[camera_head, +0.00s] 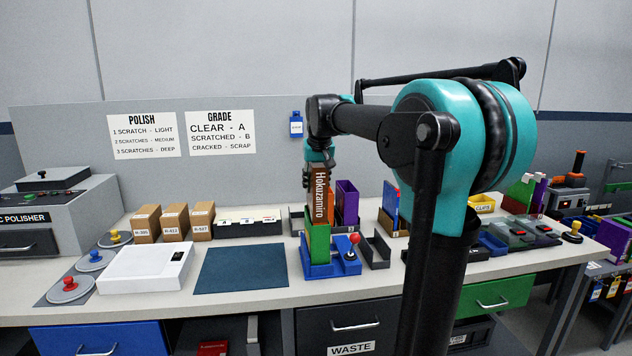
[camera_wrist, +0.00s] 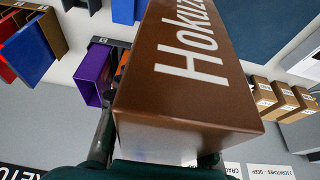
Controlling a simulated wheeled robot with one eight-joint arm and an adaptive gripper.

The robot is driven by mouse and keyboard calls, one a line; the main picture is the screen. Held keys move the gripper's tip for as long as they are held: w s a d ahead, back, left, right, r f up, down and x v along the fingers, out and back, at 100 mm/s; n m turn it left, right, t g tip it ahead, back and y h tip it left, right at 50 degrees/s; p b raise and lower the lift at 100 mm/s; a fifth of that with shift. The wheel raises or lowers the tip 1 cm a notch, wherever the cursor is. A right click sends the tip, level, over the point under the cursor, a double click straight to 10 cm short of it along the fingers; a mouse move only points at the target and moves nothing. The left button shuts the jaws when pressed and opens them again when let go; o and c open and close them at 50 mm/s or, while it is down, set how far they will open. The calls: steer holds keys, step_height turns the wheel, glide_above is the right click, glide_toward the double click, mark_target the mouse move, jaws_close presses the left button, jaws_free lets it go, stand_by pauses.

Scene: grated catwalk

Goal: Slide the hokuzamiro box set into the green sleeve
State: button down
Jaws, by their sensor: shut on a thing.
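The hokuzamiro box set (camera_head: 321,197) is a brown box with white lettering, held upright. My gripper (camera_head: 319,167) is shut on its upper end. The green sleeve (camera_head: 317,245) stands upright in a blue fixture (camera_head: 318,270) with a red-knobbed lever (camera_head: 353,246). The box's lower end is directly over the sleeve's top and meets it in the head view. I cannot tell whether it is inside the mouth. In the wrist view the box (camera_wrist: 185,85) fills the middle and hides the sleeve.
A purple sleeve (camera_head: 347,203) and an orange item stand in a rack close behind the box. A dark tray (camera_head: 377,252) is right of the fixture. A blue mat (camera_head: 241,268) lies clear to the left. Cardboard boxes (camera_head: 174,222) and a card tray (camera_head: 248,222) stand behind it.

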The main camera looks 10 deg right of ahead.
steer(key=shift+f, duration=3.5)
steer(key=c, duration=0.9)
jaws_free()
steer(key=shift+o, duration=0.7)
steer(key=shift+o, duration=1.4)
step_height(320, 180, up, 8)
